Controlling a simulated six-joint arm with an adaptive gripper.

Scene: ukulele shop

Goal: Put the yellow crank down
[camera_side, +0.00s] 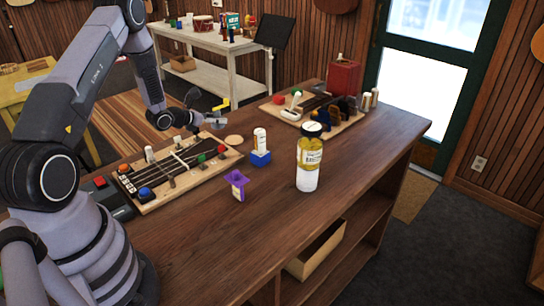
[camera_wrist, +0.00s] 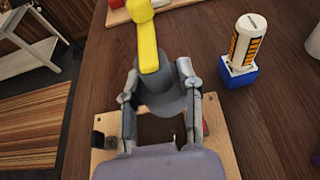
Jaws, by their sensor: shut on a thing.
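The yellow crank (camera_wrist: 148,50) is held in my gripper (camera_wrist: 160,95), which is shut on it. In the wrist view the crank points away from the fingers, toward the top of the picture. In the side view the crank (camera_side: 221,105) shows small and yellow at the end of my gripper (camera_side: 212,117). It is up in the air, above the far end of the wooden board with strings (camera_side: 180,163).
A white bottle in a blue base (camera_side: 260,148), a purple piece (camera_side: 237,186) and a yellow-and-white jar (camera_side: 309,160) stand on the brown workbench (camera_side: 265,222). A second board with parts (camera_side: 348,120) lies farther back. The bench front is mostly clear.

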